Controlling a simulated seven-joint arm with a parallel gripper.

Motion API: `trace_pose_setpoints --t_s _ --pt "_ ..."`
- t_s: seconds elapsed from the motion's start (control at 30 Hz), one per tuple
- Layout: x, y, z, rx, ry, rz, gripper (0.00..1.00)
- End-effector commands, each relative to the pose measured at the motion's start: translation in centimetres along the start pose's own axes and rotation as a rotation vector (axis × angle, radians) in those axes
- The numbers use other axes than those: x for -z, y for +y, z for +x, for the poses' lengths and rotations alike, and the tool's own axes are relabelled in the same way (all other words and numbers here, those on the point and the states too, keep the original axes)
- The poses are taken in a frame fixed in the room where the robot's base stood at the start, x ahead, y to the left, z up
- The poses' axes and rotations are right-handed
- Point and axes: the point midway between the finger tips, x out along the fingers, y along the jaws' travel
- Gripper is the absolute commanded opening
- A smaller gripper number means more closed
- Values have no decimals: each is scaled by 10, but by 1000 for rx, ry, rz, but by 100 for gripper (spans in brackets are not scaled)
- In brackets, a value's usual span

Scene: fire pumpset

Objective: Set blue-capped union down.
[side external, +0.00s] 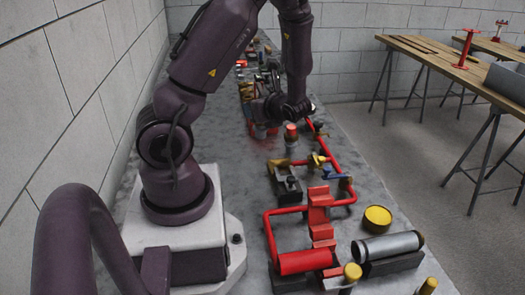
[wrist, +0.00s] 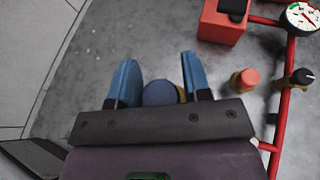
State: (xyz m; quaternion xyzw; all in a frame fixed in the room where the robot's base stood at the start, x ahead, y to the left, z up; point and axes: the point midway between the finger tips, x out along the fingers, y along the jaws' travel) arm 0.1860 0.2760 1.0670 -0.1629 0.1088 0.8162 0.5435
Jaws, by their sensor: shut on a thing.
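The blue-capped union (wrist: 160,93) shows in the wrist view between the two blue fingers of my gripper (wrist: 160,82). Its round blue cap faces the camera, and a little yellowish body shows at its right side. My gripper is shut on it. The union's lower part is hidden by the cap and the gripper mount, so I cannot tell whether it touches the bench. In the side view my gripper (side external: 262,112) is low over the far half of the bench, and the union cannot be made out there.
A red block (wrist: 220,25), a gauge (wrist: 302,18), an orange-capped fitting (wrist: 245,82) and a red pipe frame (wrist: 284,110) lie right of my gripper. Bare grey bench (wrist: 80,75) is at its left. Clamps and a grey cylinder (side external: 390,245) crowd the near bench.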

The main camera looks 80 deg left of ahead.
Motion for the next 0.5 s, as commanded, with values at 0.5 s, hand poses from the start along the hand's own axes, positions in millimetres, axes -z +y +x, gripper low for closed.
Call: trace_pose_setpoints --t_s 0.5 --pt "-2 51 6 -367 -3 -152 1"
